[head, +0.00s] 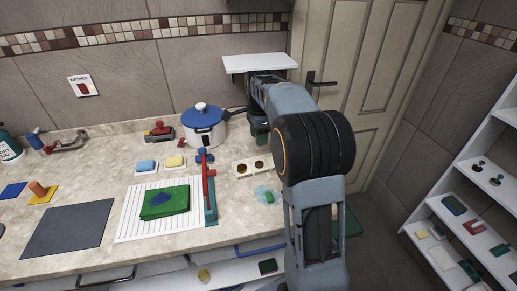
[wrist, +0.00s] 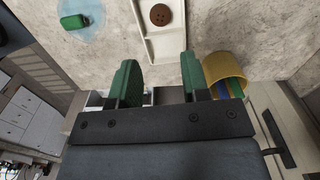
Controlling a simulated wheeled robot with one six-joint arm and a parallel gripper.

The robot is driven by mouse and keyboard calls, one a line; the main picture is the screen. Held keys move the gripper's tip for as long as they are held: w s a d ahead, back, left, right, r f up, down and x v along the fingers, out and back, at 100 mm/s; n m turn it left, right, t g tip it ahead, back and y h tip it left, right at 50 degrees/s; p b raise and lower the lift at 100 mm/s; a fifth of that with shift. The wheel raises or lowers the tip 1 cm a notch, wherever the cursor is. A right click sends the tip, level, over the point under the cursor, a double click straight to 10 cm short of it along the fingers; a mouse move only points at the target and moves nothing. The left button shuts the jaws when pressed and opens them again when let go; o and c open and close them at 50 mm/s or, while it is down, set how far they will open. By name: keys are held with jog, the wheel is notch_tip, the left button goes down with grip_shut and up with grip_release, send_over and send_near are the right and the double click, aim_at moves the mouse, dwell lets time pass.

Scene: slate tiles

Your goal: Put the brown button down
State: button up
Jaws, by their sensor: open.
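A round brown button (wrist: 160,14) lies in a compartment of the white tray (wrist: 141,40) at the top of the wrist view. The compartment nearer my gripper looks empty. In the head view, the tray shows two round brown pieces, one at its left (head: 242,170) and one at its right (head: 259,165). My gripper (wrist: 160,75) is open, its green fingers apart with nothing between them, beside the tray's near end. In the head view, my arm hides most of the gripper.
A yellow cup (wrist: 224,68) stands close to the right finger. A green piece (wrist: 73,21) lies on a pale blue patch left of the tray. A blue-lidded pot (head: 203,126) stands behind the tray, and a white ribbed board (head: 127,226) lies to its left.

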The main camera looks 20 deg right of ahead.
jog(key=s+a+f+n+t, duration=0.1)
jog(key=s+a+n, duration=0.4)
jog(key=s+n, duration=0.4)
jog(key=s+a+f+n+t, duration=0.2)
jog(key=s+a+n, duration=0.4)
jog(key=s+n, duration=0.4)
jog(key=s, duration=0.3)
jog(key=shift+t, duration=0.3)
